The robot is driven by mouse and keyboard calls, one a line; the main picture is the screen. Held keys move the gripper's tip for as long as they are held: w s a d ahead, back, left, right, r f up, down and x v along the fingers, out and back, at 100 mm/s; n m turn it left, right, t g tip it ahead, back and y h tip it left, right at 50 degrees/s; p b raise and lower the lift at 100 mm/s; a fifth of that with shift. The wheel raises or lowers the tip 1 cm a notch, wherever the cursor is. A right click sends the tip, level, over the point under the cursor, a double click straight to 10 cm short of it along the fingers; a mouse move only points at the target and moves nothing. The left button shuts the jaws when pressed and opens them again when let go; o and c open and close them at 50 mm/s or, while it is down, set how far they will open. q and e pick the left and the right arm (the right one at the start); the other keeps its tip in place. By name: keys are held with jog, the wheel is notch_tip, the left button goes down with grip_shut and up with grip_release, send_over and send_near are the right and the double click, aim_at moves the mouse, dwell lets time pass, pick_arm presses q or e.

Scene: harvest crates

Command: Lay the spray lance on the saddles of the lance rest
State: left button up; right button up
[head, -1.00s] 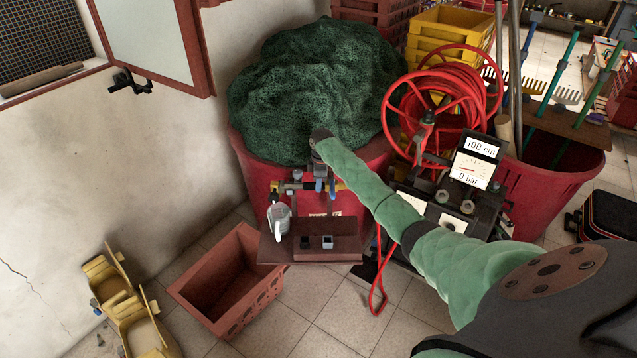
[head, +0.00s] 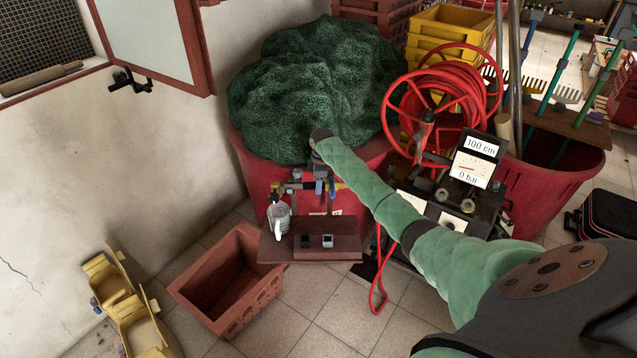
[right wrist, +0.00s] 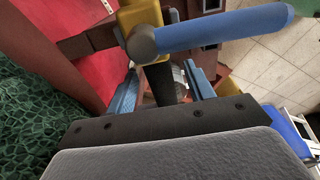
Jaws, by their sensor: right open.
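My right gripper (head: 319,187) points down at the end of the green-sleeved arm, above the dark shelf and in front of the red tub. In the right wrist view its blue fingers (right wrist: 162,92) are apart. A yellow fitting with a blue lever (right wrist: 215,30) is just beyond them, and a dark post runs between the fingers; I cannot tell whether they touch it. My left gripper is not in view.
A red hose reel (head: 395,100) and gauge panel (head: 473,160) stand right. The red tub (head: 258,180) holds green netting (head: 300,95). An empty crate (head: 243,313) sits on the floor.

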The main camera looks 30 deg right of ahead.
jog(key=shift+r+b, duration=0.3)
jog(key=shift+r, duration=0.05)
jog(key=r+b, duration=0.1)
jog(key=r, duration=0.2)
jog(key=r+b, duration=0.1)
jog(key=r, duration=0.2)
jog(key=shift+s+d, duration=0.1)
jog(key=shift+d, duration=0.1)
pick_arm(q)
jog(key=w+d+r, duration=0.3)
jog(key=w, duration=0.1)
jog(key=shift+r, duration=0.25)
pick_arm(e)
jog(key=shift+r, duration=0.6)
